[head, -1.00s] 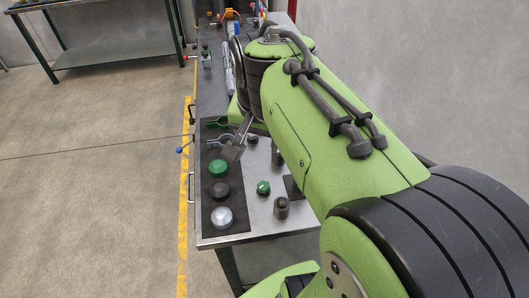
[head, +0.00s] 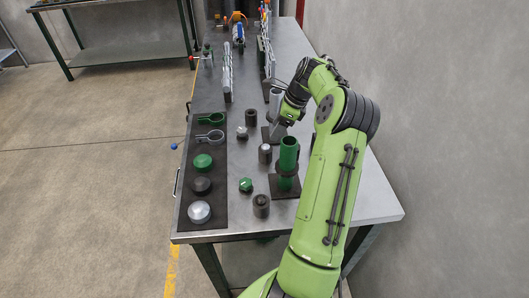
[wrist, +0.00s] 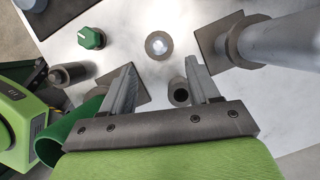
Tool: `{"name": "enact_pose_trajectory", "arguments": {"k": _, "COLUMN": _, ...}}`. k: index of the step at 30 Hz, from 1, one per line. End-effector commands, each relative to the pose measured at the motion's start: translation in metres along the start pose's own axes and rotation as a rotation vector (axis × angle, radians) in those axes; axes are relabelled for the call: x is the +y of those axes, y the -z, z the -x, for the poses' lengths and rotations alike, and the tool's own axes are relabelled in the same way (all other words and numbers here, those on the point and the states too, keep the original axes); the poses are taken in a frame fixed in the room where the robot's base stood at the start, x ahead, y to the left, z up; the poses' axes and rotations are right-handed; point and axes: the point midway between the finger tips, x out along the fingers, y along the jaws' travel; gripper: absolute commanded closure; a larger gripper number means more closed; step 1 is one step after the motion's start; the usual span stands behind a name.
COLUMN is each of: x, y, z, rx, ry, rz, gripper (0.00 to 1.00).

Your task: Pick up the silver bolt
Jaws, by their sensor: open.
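A short upright cylinder with a bright silver top, which looks like the silver bolt (head: 265,153), stands on the bench left of the green tube. In the wrist view it is likely the dark ring with a bright silver centre (wrist: 159,45), above the fingers and roughly centred between them. My gripper (wrist: 163,72) is open and empty, with its two grey fingers apart. In the head view my gripper (head: 277,131) hangs near the grey tube, behind and right of the bolt. Nothing touches the bolt.
A green tube (head: 288,155) and a grey tube (head: 275,99) stand close by on base plates. A green knob (head: 246,185), a grey knob (head: 242,132) and dark cylinders (head: 261,206) stand around. A dark mat (head: 207,174) at left carries caps and clamps.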

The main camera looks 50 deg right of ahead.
Motion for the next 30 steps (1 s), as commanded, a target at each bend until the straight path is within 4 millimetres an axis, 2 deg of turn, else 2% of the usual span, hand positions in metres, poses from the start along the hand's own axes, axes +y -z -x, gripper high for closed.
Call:
{"name": "enact_pose_trajectory", "arguments": {"k": 1, "x": 0.001, "y": 0.001, "z": -0.011, "rx": 0.0, "ry": -0.003, "rz": 0.001, "gripper": 0.39}}
{"name": "enact_pose_trajectory", "arguments": {"k": 5, "x": 0.001, "y": -0.001, "z": -0.024, "rx": 0.0, "ry": -0.001, "rz": 0.003, "gripper": 0.39}}
{"name": "enact_pose_trajectory", "arguments": {"k": 12, "x": 0.002, "y": -0.002, "z": -0.067, "rx": 0.001, "ry": -0.002, "rz": 0.003, "gripper": 0.39}}
{"name": "enact_pose_trajectory", "arguments": {"k": 20, "x": 0.002, "y": -0.002, "z": -0.072, "rx": 0.001, "ry": 0.002, "rz": 0.003, "gripper": 0.39}}
{"name": "enact_pose_trajectory", "arguments": {"k": 23, "x": 0.002, "y": -0.002, "z": -0.072, "rx": 0.001, "ry": 0.002, "rz": 0.003, "gripper": 0.52}}
{"name": "enact_pose_trajectory", "arguments": {"k": 30, "x": 0.002, "y": -0.002, "z": -0.072, "rx": 0.001, "ry": 0.001, "rz": 0.003, "gripper": 0.88}}
